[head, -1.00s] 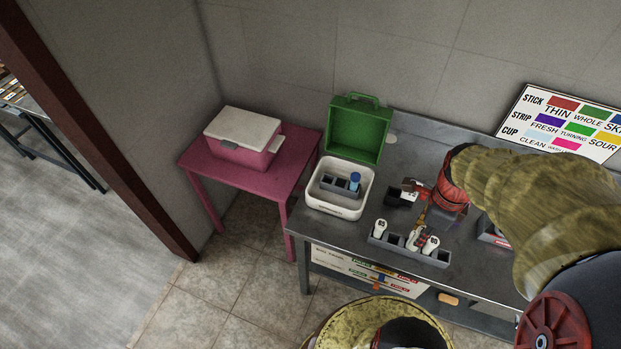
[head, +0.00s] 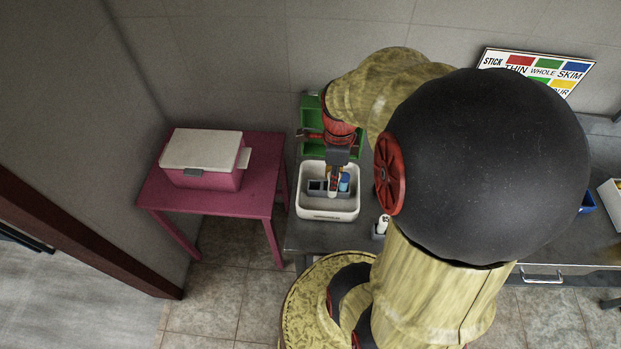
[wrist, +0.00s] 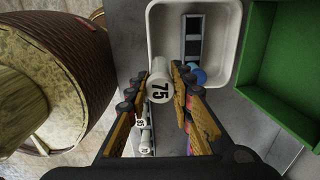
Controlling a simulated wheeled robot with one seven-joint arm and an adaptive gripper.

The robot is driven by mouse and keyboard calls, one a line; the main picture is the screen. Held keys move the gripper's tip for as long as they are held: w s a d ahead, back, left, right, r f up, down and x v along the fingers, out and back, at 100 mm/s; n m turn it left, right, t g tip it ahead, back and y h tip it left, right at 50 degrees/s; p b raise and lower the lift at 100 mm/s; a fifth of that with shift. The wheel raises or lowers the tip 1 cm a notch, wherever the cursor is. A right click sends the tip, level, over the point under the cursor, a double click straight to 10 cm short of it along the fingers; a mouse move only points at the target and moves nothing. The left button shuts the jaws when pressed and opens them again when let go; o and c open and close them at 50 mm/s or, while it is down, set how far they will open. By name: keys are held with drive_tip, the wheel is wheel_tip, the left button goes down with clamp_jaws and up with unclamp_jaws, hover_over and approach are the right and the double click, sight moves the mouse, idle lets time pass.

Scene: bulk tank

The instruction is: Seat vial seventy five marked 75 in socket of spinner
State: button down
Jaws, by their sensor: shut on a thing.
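Vial 75 (wrist: 160,88), with a white cap marked 75, is between the fingers of my gripper (wrist: 160,78) in the wrist view. In the head view my gripper (head: 337,164) points down over the open white box (head: 327,213), and the held vial hangs below it. Inside the box is a dark grey block with square sockets (head: 317,187), also seen in the wrist view (wrist: 193,42). I cannot tell whether the held vial's lower end touches the block.
A rack with white-capped vials (head: 381,228) is to the right, mostly hidden by my arm. A pink table (head: 262,193) with a pink, white-lidded cooler (head: 206,160) stands to the left.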

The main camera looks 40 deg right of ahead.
drive_tip(key=shift+w+d+f+b, duration=0.35)
drive_tip(key=shift+w+f, duration=1.15)
drive_tip(key=shift+f, duration=0.3)
drive_tip(key=shift+w+d+f+b, duration=0.35)
drive_tip(key=shift+w+f, duration=1.2)
drive_tip(key=shift+f, duration=0.3)
drive_tip(key=shift+w+d+f+b, duration=0.35)
drive_tip(key=shift+w+f, duration=1.15)
drive_tip(key=shift+f, duration=0.3)
drive_tip(key=shift+f, duration=0.15)
drive_tip(key=c, duration=1.6)
unclamp_jaws()
drive_tip(key=shift+o, duration=0.2)
